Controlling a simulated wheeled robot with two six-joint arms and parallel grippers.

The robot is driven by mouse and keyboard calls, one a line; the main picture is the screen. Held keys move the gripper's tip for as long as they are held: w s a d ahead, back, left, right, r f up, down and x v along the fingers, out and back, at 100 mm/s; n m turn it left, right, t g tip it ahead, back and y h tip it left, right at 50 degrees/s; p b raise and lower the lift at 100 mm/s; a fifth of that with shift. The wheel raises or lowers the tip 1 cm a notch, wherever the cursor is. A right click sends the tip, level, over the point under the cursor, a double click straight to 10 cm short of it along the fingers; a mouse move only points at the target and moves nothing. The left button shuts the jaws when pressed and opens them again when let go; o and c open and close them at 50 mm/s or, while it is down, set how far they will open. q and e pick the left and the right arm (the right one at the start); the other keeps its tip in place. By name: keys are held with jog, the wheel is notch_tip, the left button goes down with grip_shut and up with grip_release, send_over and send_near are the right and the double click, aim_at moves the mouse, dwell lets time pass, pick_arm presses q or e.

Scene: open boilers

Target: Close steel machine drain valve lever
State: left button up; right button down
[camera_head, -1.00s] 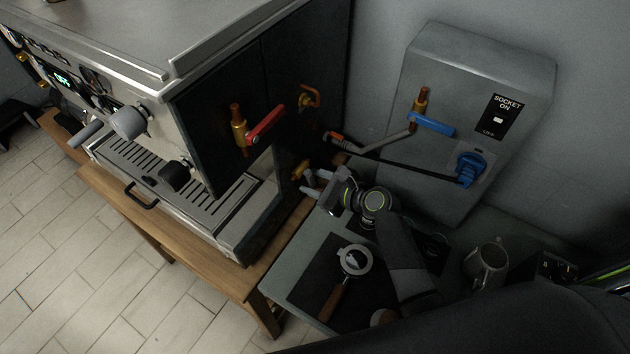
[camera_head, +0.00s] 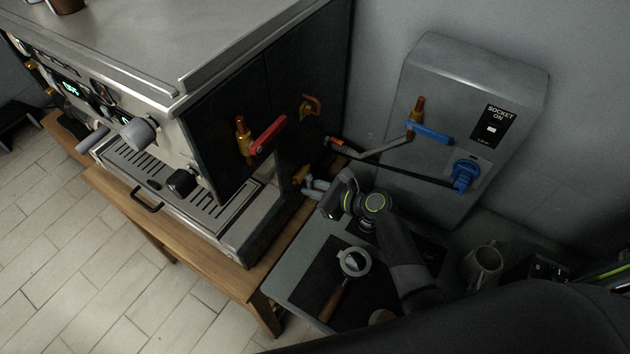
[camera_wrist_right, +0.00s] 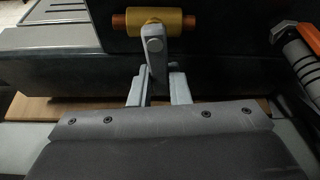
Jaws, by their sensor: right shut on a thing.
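The steel drain valve lever (camera_wrist_right: 155,55) hangs down from a brass valve (camera_wrist_right: 157,22) in the right wrist view. The valve also shows low on the machine's dark side panel in the head view (camera_head: 300,175). My right gripper (camera_wrist_right: 157,90) is shut on the lower part of the lever, one finger on each side. In the head view my right gripper (camera_head: 314,188) is at the valve, and the lever there is mostly hidden by the fingers. My left gripper is not in view.
A hose (camera_head: 370,150) and a wall box (camera_head: 470,110) with blue handles are at right. A portafilter (camera_head: 352,264) lies on a dark mat below my arm.

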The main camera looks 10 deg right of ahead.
pick_arm(q)
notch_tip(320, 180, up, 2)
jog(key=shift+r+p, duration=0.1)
jog(key=shift+p, duration=0.5)
pick_arm(e)
jog(key=shift+s+a+m+g, duration=0.25)
jog(key=shift+m+g, duration=0.15)
jog(key=shift+m, duration=0.1)
jog(key=c, duration=1.4)
grip_release()
jog(key=shift+o, duration=0.2)
